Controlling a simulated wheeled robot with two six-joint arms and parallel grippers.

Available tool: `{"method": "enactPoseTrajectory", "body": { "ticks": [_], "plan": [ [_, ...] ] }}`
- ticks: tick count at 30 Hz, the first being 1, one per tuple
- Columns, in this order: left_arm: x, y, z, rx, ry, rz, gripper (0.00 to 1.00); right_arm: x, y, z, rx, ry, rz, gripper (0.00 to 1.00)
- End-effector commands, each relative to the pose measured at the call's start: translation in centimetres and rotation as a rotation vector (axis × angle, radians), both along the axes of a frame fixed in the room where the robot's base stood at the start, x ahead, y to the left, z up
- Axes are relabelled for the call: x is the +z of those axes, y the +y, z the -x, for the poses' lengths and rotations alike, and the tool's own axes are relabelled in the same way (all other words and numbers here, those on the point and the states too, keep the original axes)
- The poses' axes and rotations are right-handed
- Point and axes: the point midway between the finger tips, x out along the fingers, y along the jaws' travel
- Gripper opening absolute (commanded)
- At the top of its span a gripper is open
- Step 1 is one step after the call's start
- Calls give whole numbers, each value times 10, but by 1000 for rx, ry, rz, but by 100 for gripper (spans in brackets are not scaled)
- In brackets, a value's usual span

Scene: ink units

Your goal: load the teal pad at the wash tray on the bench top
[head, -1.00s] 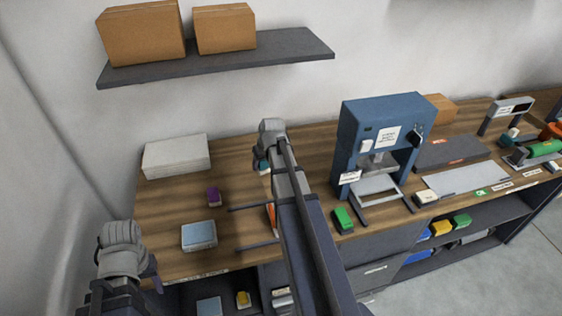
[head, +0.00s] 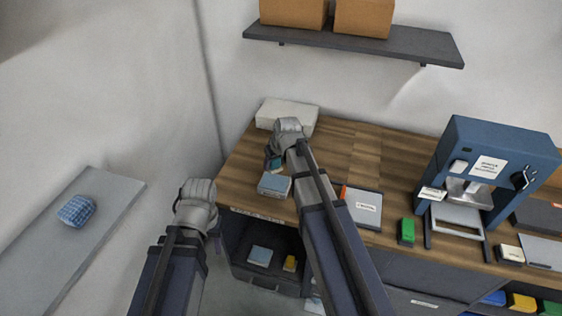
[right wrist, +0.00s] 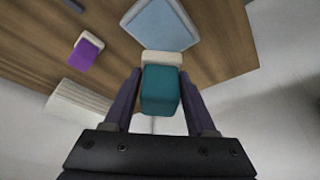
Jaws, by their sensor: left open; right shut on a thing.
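The teal pad (right wrist: 160,92), with a white upper part, is between the fingers of my right gripper (right wrist: 160,78), which is shut on it. In the head view the teal pad (head: 271,166) shows below my right gripper (head: 276,158), partly hidden by it. The wash tray, a light-blue-topped box (head: 274,185), sits near the bench's front left edge, just below the pad in the picture. It also shows in the right wrist view (right wrist: 160,20), beyond the pad; I cannot tell if they touch. My left gripper (head: 214,226) is open and empty in front of the bench's left end.
A purple-topped pad (right wrist: 86,50) lies on the bench top. A white block (head: 287,115) stands at the back left. A labelled grey plate (head: 362,208), a green pad (head: 407,231) and a blue press (head: 497,160) are to the right. A grey surface at left bears a blue checked item (head: 76,211).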

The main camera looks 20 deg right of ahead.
Motion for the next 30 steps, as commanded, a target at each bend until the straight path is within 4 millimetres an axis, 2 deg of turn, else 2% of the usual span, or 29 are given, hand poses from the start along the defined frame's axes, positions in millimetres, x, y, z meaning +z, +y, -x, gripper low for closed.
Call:
{"method": "enactPoseTrajectory", "body": {
  "ticks": [8, 24, 30],
  "plan": [
    [-8, 0, 0, 0, 0, 0, 50, -8, 0, 0, 0, 0, 0, 12],
    [-57, 0, 0, 0, 0, 0, 50, -57, 0, 0, -1, 0, 0, 12],
    [-61, 0, 0, 0, 0, 0, 50, -61, -1, 0, -1, 0, 0, 12]
  ]
}}
